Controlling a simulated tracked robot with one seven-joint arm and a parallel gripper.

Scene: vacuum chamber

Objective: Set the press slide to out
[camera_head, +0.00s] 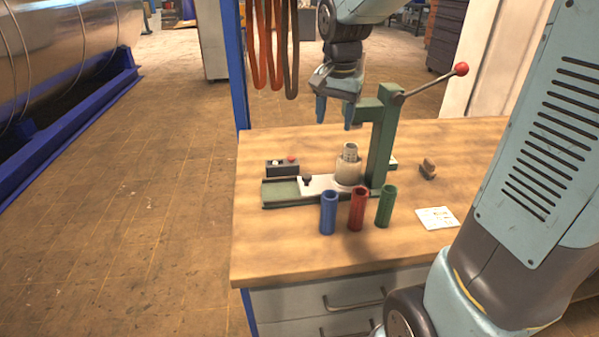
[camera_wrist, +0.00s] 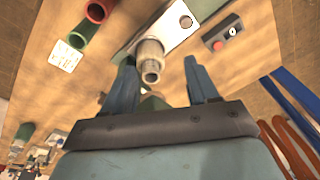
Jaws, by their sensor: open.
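The green press (camera_head: 382,140) stands on the bench with its red-knobbed lever (camera_head: 430,83) raised to the right. Its pale slide plate (camera_head: 322,184) lies in a low track, with a small dark knob (camera_head: 306,180) near its left end. The slide carries a beige holder with a metal fitting (camera_head: 348,165) beside the press column. The green left end of the track (camera_head: 280,193) is bare. My gripper (camera_head: 335,112) is open and empty above the fitting, fingers pointing down. In the wrist view the fitting (camera_wrist: 150,60) shows between the fingers (camera_wrist: 160,68), apart from them.
Blue (camera_head: 328,213), red (camera_head: 358,209) and green (camera_head: 385,206) tubes stand in front of the slide. A control box (camera_head: 282,167) with a red button sits behind the track. A white card (camera_head: 437,218) lies right. The bench's front left is clear.

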